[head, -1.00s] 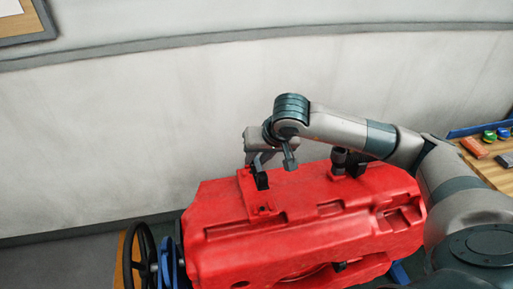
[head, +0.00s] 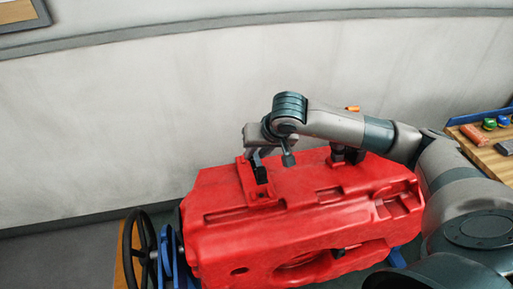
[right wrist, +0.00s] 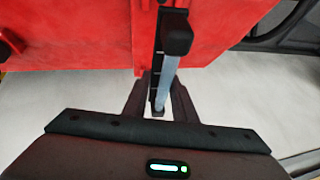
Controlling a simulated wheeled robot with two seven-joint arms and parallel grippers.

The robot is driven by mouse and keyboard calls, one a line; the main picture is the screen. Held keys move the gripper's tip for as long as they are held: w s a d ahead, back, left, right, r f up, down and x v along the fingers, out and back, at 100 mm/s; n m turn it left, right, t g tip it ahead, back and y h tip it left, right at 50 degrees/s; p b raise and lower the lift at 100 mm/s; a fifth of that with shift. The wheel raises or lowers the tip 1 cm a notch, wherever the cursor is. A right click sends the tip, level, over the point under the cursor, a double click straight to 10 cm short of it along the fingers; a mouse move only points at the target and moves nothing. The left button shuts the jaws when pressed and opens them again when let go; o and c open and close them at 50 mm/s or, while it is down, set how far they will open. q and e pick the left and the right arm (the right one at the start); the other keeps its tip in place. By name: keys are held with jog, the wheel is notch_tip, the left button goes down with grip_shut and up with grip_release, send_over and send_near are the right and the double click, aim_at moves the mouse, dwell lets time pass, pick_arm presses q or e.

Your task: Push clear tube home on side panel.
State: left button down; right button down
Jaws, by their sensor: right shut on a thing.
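The red tank (head: 310,205) lies in the lower middle of the head view. My right gripper (head: 258,163) is at its far left edge, beside a black fitting (head: 261,174) on a raised red strip. In the right wrist view my right gripper (right wrist: 160,98) is shut on the clear tube (right wrist: 168,80), which shows as a pale bluish length between the dark fingers. The tube's upper end runs into a black elbow (right wrist: 177,33) against the red tank (right wrist: 95,35). How deep the tube sits is hidden. My left gripper is not in view.
A black handwheel (head: 137,250) and blue bracket (head: 167,258) stand at the tank's left end. A dark fitting (head: 345,155) sits on the tank's far right edge. A wooden bench (head: 490,155) with small parts is at right. The pale wall (head: 130,110) stands behind.

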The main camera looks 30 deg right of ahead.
jog(key=shift+f, duration=1)
jog(key=shift+f+b, duration=0.1)
jog(key=shift+b, duration=0.25)
jog(key=shift+s+f+b, duration=0.1)
jog(key=shift+f+b, duration=0.5)
jog(key=shift+b, duration=0.3)
jog(key=shift+f, duration=0.1)
jog(key=shift+f+b, duration=0.6)
jog(key=shift+b, duration=0.45)
jog(key=shift+f, duration=0.1)
jog(key=shift+f+b, duration=0.35)
jog(key=shift+b, duration=0.55)
jog(key=shift+f, duration=0.1)
